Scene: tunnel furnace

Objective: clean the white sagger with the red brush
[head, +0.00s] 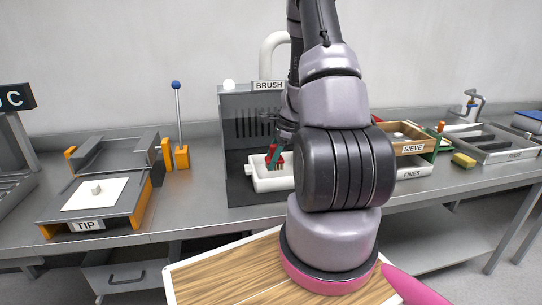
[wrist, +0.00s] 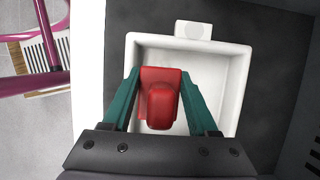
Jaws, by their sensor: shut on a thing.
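The white sagger (wrist: 220,60) is a shallow square tray with a tab on its far side, seen from above in the wrist view. In the head view the white sagger (head: 262,182) sits on the dark floor of the grey booth marked BRUSH. My gripper (wrist: 162,88) has teal fingers shut on the red brush (wrist: 162,100). The brush is over the inside of the sagger; its lower end is hidden, so I cannot tell whether it touches. In the head view my gripper (head: 272,160) and the red brush (head: 277,162) are partly hidden by my arm.
The BRUSH booth (head: 240,130) has a back wall and side walls around the sagger. A TIP station (head: 95,195) stands left, with a blue-knobbed lever (head: 178,120). A wooden SIEVE box (head: 410,142) over a FINES box (head: 412,168), a sponge (head: 463,160) and a sink (head: 495,142) stand right.

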